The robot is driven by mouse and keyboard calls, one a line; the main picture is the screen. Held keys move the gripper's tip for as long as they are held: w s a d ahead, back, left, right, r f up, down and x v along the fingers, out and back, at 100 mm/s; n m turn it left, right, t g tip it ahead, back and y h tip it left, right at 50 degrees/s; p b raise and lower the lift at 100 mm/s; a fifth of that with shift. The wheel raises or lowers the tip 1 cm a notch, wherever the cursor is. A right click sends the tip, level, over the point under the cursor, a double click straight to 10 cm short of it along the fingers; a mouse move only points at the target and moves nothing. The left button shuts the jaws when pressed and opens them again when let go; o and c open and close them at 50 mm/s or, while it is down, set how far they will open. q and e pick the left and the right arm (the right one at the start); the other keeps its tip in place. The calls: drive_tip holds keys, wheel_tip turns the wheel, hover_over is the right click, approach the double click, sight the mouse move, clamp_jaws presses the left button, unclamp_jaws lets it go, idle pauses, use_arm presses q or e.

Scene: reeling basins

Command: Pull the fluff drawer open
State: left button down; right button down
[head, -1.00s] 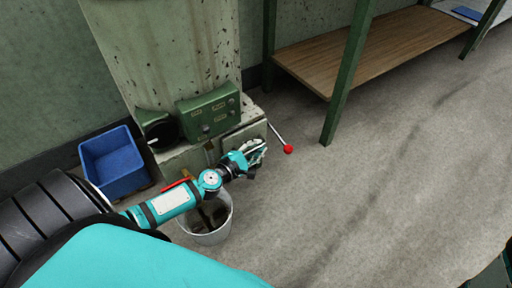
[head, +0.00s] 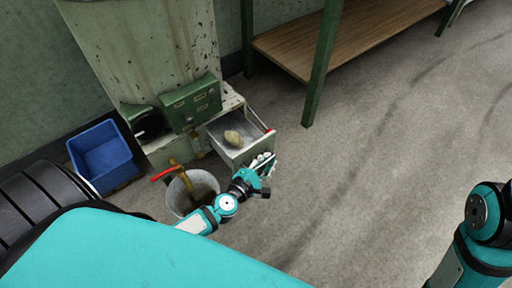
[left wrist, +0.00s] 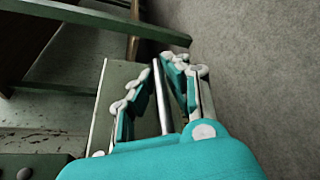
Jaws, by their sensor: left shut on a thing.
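The fluff drawer (head: 249,151) is a pale metal drawer in the base of the worn machine, and it stands pulled out. A tan, fluffy lump (head: 232,137) lies inside it. My left gripper (head: 264,164) is at the drawer's front. In the left wrist view the fingers (left wrist: 163,85) are shut around a metal bar handle (left wrist: 162,100), with a grey-green panel (left wrist: 120,75) beside it. My right arm shows at the right edge of the head view; its gripper is out of view.
A bucket (head: 180,207) with a red-handled tool (head: 165,174) stands left of my left forearm. A blue bin (head: 104,157) is at the left. A green control box (head: 193,102) sits above the drawer. A green-legged wooden shelf (head: 345,35) stands behind. The floor at right is clear.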

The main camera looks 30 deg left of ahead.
use_arm(q)
drive_tip(key=shift+s+d, duration=0.35)
drive_tip(key=shift+d, duration=0.4)
drive_tip(key=shift+s+d, duration=0.3)
drive_tip(key=shift+d, duration=0.4)
drive_tip(key=c, duration=1.4)
unclamp_jaws()
drive_tip(key=shift+r, duration=0.1)
drive_tip(key=shift+r, duration=4.9)
